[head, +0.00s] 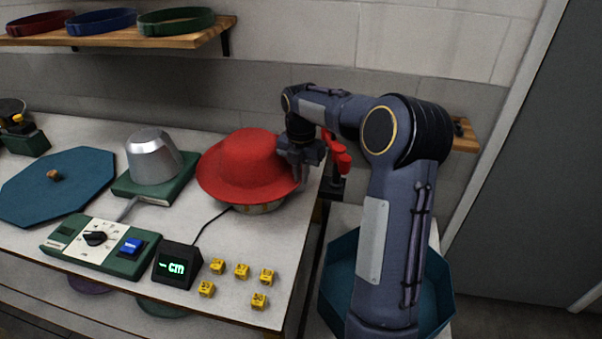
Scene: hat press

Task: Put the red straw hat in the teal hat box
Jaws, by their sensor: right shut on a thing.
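The red straw hat (240,158) sits crown up over a round metal base (262,208) at the right end of the white table. My right gripper (299,172) reaches down at the hat's right edge and is shut on its brim. The teal hat box (436,290) is an open octagon standing lower, to the right of the table. My right arm hides much of its inside. A teal octagonal lid (90,180) with a wooden knob lies on the table's left part. My left gripper is out of view.
A metal hat form (153,158) on a green base stands left of the hat. In front are a green control box (100,245), a black display (177,266) reading "- cm" and several yellow cubes (241,271). A red clamp-like thing (337,153) stands behind my gripper.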

